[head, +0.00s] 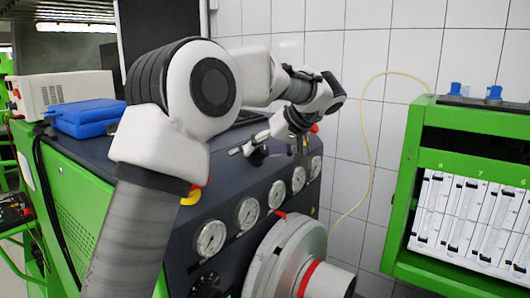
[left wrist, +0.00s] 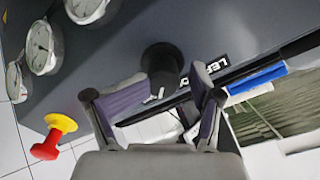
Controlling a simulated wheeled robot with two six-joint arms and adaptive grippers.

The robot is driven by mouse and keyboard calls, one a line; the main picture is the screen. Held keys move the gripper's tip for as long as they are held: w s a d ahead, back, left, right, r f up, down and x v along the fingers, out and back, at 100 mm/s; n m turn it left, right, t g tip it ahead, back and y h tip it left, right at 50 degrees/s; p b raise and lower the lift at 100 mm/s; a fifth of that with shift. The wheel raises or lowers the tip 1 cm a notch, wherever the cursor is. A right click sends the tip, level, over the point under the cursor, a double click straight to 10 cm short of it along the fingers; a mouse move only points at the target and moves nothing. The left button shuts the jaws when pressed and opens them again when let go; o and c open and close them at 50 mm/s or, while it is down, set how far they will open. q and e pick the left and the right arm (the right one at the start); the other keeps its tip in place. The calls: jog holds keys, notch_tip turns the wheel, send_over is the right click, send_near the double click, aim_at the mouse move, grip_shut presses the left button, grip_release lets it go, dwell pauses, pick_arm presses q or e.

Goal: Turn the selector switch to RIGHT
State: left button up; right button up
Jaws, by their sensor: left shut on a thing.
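The selector switch (left wrist: 162,60) shows in the left wrist view as a dark round knob on the grey panel. A black label (left wrist: 208,66) beside it begins with "LE"; the rest is hidden by a finger. My left gripper (left wrist: 170,76) has a finger on each side of the knob and is shut on it. I cannot tell which way the switch points. My right gripper is in neither view.
A red and yellow emergency stop (left wrist: 52,138) sits near the gripper. Several round gauges (head: 247,213) line the console front above a large grey-white pump part (head: 285,255). A green cabinet with glass tubes (head: 465,220) stands at the right. A blue case (head: 85,117) lies at the left.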

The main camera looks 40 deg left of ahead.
pick_arm(q)
jog(key=v, duration=1.2)
jog(key=shift+a, duration=0.15)
jog(key=shift+d, duration=0.2)
